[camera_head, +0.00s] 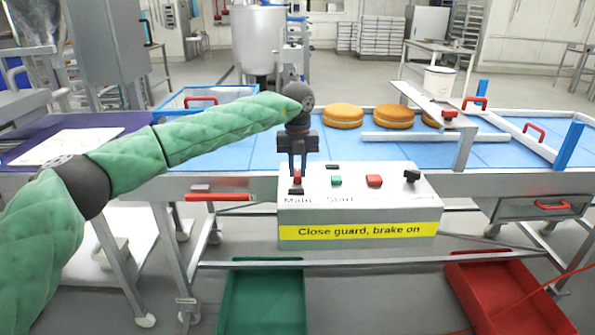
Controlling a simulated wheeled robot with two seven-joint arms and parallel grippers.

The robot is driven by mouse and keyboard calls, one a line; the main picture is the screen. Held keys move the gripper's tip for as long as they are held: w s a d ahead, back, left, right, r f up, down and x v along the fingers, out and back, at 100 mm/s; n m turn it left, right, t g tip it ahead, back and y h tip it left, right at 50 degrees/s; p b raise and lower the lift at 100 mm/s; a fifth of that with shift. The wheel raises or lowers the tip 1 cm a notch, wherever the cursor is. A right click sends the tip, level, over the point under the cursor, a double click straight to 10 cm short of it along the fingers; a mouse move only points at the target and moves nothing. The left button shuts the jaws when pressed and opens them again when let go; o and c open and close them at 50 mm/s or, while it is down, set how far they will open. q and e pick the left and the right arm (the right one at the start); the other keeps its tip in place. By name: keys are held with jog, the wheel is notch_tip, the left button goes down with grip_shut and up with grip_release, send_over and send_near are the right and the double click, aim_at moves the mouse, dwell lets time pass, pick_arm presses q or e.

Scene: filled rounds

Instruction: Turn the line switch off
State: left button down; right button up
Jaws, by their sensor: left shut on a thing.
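The grey control box (360,207) stands at the front edge of the conveyor, with a yellow label reading "Close guard, brake on". Its top carries a small red switch (297,177) above the word "Main", a green button (336,181) above "Start", a red button (374,180) and a black knob (411,176). My left gripper (298,172) points down at the "Main" switch, its fingers shut on it and partly hiding it. Whether the switch is on or off cannot be told. My right gripper is not in view.
Several filled rounds (343,116) lie on the blue conveyor belt (245,152) behind the box. A metal guard frame with a red handle (474,103) stands at the right. A green crate (262,300) and a red crate (505,295) sit below.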

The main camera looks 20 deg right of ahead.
aim_at(298, 171)
pick_arm(q)
jog(key=shift+r, duration=0.15)
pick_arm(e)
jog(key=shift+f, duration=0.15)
pick_arm(q)
jog(key=c, duration=1.3)
grip_release()
jog(key=shift+r, duration=0.1)
notch_tip(298, 171, up, 7)
jog(key=shift+r+b, duration=0.2)
jog(key=shift+b, duration=0.45)
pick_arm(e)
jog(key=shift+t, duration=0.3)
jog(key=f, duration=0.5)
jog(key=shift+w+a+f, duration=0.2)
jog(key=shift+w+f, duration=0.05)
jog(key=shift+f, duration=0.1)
